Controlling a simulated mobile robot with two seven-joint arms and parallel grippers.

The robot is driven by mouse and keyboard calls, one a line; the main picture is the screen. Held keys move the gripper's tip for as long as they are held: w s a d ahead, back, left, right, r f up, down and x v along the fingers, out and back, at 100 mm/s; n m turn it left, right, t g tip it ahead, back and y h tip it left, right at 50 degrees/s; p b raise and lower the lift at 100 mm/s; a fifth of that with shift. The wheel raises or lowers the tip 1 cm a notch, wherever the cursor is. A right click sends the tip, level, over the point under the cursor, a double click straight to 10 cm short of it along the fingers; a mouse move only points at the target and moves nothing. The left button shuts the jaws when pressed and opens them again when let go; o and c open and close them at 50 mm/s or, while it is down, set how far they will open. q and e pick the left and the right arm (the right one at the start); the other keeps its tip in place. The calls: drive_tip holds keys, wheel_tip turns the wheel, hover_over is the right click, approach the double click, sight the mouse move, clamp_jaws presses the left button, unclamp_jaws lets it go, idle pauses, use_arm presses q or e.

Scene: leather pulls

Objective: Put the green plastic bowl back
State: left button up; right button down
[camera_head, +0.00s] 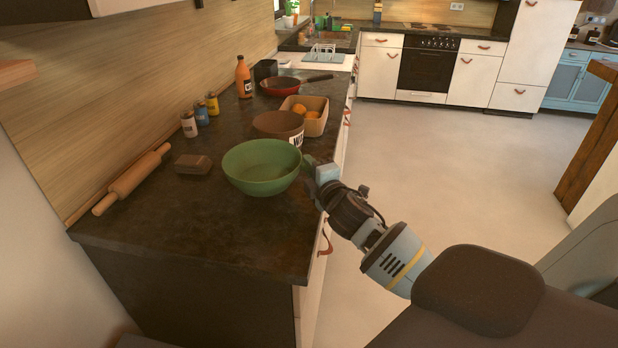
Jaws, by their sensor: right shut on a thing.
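The green plastic bowl (262,168) is upright over the dark countertop, near its right edge. I cannot tell whether its base touches the counter. My right gripper (308,166) is shut on the bowl's right rim, with the arm reaching in from the lower right. The fingertips are partly hidden by the gripper body and the bowl. The bowl looks empty. My left gripper is not in view.
A brown block (192,164) and a rolling pin (132,179) lie to the left. The counter's front part (200,225) is clear.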

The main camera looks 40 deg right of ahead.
drive_tip(key=shift+w, duration=0.4)
drive_tip(key=shift+f+b, duration=0.3)
drive_tip(key=shift+f, duration=1.5)
drive_tip(key=shift+f, duration=0.15)
drive_tip(key=c, duration=1.4)
unclamp_jaws()
drive_tip(key=shift+o, duration=0.2)
drive_tip(key=shift+r, duration=0.2)
drive_tip(key=shift+s, duration=0.2)
drive_tip(key=v, duration=1.1)
drive_tip(key=shift+s, duration=0.35)
